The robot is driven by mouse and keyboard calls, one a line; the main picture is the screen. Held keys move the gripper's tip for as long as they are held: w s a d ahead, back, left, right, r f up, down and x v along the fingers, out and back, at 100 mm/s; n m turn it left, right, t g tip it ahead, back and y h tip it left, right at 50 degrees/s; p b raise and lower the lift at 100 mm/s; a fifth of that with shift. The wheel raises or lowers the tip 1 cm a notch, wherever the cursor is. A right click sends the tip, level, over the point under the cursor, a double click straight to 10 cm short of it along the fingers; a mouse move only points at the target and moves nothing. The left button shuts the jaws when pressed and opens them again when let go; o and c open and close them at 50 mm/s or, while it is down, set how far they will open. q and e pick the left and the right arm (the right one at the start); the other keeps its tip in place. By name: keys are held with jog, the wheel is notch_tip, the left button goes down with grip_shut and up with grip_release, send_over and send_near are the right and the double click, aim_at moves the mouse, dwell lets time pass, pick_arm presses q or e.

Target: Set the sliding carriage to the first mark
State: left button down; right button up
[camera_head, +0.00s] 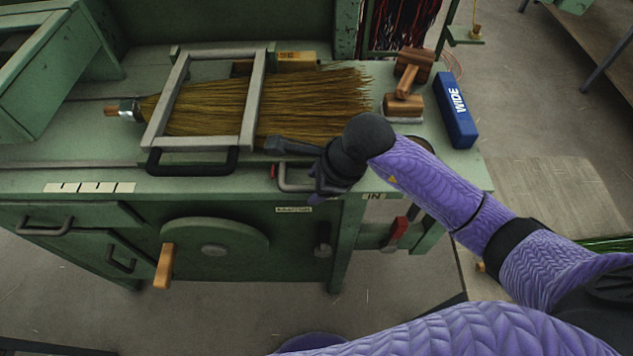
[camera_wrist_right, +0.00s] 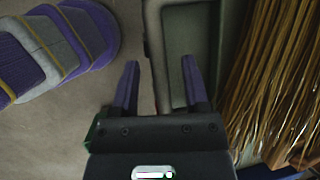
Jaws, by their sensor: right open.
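The sliding carriage is a grey metal frame (camera_head: 252,105) standing around the broom on the green bench, with a black bar handle (camera_head: 192,170) on its front side. A pale strip with several black marks (camera_head: 90,187) is on the bench front, left of and below the handle. My right gripper (camera_head: 283,155) is open and empty, to the right of the carriage handle and apart from it. Its spread fingers show in the right wrist view (camera_wrist_right: 160,85), with nothing gripped between them. My left gripper is out of view.
The broom's bristles (camera_head: 315,98) spread right of the carriage and show in the wrist view (camera_wrist_right: 280,80). A grey bent handle (camera_head: 290,187) is just below my right gripper. A wooden-handled tool (camera_head: 405,85) and blue "WIDE" block (camera_head: 456,110) lie at the right. A wooden crank handle (camera_head: 164,266) juts out below.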

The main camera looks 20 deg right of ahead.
grip_shut()
dwell(1.4)
